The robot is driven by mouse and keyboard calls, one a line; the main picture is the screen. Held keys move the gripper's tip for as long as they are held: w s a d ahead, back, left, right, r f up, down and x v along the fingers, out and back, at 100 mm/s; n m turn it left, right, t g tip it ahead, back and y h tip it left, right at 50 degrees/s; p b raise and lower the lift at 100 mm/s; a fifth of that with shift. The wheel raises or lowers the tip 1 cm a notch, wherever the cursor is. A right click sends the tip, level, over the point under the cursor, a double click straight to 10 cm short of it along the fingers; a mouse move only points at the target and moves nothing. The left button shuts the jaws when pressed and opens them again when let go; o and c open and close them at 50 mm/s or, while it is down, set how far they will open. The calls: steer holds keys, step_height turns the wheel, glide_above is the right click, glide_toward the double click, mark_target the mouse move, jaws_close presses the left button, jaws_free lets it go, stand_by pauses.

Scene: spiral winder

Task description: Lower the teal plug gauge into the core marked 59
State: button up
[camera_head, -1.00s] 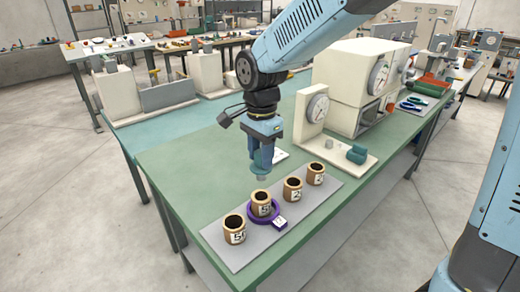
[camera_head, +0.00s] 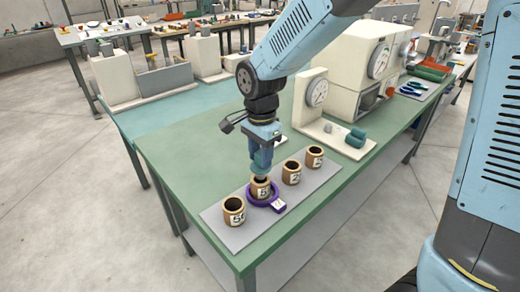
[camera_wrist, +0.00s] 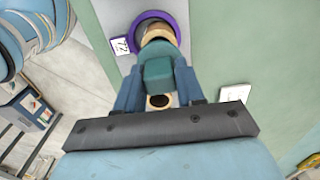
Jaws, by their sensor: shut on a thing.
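My gripper (camera_head: 262,155) is shut on the teal plug gauge (camera_wrist: 158,75), which shows between its fingers in the wrist view. In the head view the gauge is upright at the mouth of the second brown core (camera_head: 260,190) from the left. This core has a purple ring (camera_head: 251,199) around its base. The gauge's lower end is hidden, so I cannot tell if it is inside the core. The leftmost core (camera_head: 234,212) carries a label like 50 or 59. The ringed core's label starts with 5; its second digit is unclear.
Two more cores, a third (camera_head: 291,173) and a fourth (camera_head: 314,158), stand in the row on the grey mat (camera_head: 240,238). A white tag (camera_head: 279,205) sits on the purple ring. A dial gauge stand (camera_head: 313,105) is behind, right of my gripper.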

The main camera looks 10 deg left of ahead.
mark_target(260, 165)
steer(key=shift+f, duration=1.9)
steer(key=o, duration=1.2)
steer(key=shift+c, duration=0.2)
steer(key=shift+r, duration=0.15)
